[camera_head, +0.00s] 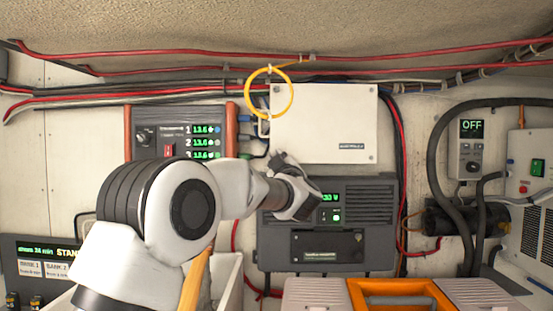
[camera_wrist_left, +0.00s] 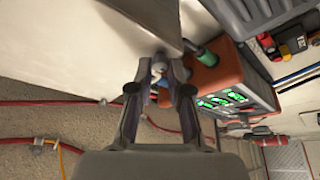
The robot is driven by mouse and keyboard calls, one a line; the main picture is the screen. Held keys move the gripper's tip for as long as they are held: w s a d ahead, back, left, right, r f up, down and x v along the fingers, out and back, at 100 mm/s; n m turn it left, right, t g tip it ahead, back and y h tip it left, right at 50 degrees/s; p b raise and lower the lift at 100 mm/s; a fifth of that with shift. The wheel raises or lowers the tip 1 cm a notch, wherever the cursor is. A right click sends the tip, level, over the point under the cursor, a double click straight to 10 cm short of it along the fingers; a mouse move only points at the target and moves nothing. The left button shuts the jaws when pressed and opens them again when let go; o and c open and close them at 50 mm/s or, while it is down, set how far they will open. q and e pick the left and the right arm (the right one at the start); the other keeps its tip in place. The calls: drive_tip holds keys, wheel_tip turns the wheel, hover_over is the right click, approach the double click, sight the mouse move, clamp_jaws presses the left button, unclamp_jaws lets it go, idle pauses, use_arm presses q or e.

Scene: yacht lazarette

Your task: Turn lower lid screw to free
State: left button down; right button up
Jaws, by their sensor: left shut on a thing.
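The white lid (camera_head: 325,122) is a flat box cover on the back wall in the head view; its pale face fills the upper left of the left wrist view (camera_wrist_left: 95,45). A small grey screw (camera_wrist_left: 158,68) shows at the lid's corner in the left wrist view. My left gripper (camera_wrist_left: 159,74) is shut on this screw, with one finger on each side of it. In the head view my left gripper (camera_head: 277,157) is at the lid's lower left corner, and my arm hides the screw there. My right gripper is in neither view.
A red-ended panel with green digits (camera_head: 180,133) is close left of the lid. A dark grey unit (camera_head: 375,212) sits just below it. A yellow loop (camera_head: 268,92) hangs at the lid's upper left. Red cables (camera_head: 180,52) run above.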

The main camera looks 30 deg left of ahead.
use_arm(q)
drive_tip(key=shift+r+n+g, duration=0.2)
drive_tip(key=shift+n+g, duration=0.2)
drive_tip(key=shift+n, duration=0.8)
drive_tip(key=c, duration=1.1)
unclamp_jaws()
drive_tip(key=shift+f, duration=0.1)
drive_tip(key=v, duration=1.1)
drive_tip(key=shift+d+f, duration=0.35)
